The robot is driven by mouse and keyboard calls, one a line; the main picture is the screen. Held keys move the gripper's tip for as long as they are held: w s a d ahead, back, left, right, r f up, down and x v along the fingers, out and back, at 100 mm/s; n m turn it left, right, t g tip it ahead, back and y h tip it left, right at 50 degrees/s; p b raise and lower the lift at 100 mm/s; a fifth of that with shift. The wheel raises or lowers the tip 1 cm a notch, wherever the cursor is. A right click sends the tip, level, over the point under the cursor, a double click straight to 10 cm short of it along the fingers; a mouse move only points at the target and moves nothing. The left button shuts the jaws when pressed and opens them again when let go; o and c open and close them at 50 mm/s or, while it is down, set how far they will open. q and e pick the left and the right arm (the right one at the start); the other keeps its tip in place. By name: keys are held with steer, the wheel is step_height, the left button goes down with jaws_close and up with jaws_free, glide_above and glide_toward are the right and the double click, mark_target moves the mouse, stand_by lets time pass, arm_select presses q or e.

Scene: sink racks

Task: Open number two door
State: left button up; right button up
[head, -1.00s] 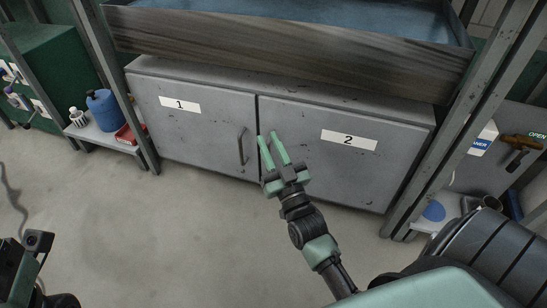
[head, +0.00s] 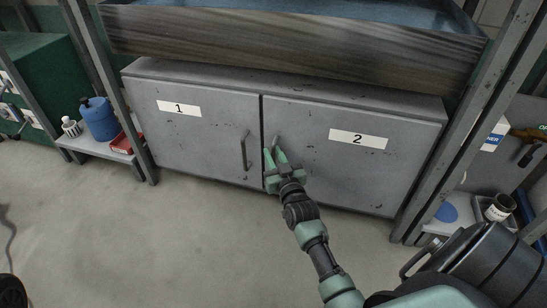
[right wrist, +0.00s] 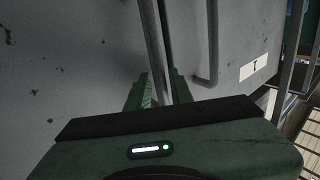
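The number two door (head: 345,170) is a grey metal cabinet door with a white "2" label (head: 358,139). It looks shut. Its bar handle (head: 275,143) is near its left edge, partly hidden by my right gripper (head: 274,153). In the right wrist view the handle (right wrist: 155,45) runs down between the two green fingers of the right gripper (right wrist: 158,90). The fingers look open around the bar, with a little room beside it. My left gripper is not in view.
The number one door (head: 190,130), with its own handle (head: 245,150), is just left. Metal posts (head: 465,120) stand on both sides. A low shelf with a blue jug (head: 99,118) is at the left. The floor in front (head: 150,240) is clear.

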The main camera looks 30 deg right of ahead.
jaws_close()
stand_by(1.4)
